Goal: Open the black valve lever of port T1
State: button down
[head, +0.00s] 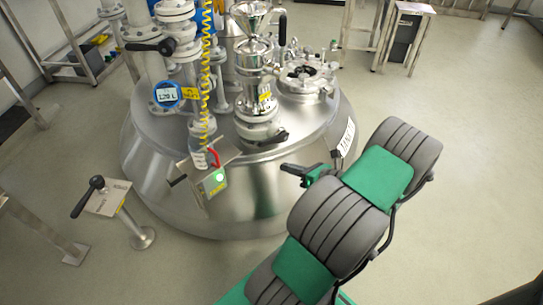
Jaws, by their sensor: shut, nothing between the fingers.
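The steel reactor vessel (150,160) stands in the middle, with several ports on its lid. A black lever (268,141) lies low at the foot of the port under the steel funnel (250,15). Another black lever (152,46) sticks out left from the white pipework, and an upright black handle (283,28) is right of the funnel. The port labels are too small to read, so I cannot tell which lever is T1's. My gripper (286,169) is shut and empty, in front of the vessel's right side, below and right of the low lever and apart from it.
A coiled yellow hose (206,60) hangs to a box with a green light (215,181) at the vessel's front. A round blue gauge (167,95) is at left. A stand with a black-knobbed lever (96,184) is front left.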

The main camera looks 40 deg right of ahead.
aim_at(274, 140)
jog(key=b+x, duration=0.4)
jog(key=x, duration=0.6)
jog(key=shift+m, duration=0.3)
jog(key=r, duration=0.1)
jog(key=d+r, duration=0.2)
jog(key=r, duration=0.1)
jog(key=shift+s+b, duration=0.1)
jog(key=shift+b, duration=0.25)
jog(key=shift+r, duration=0.1)
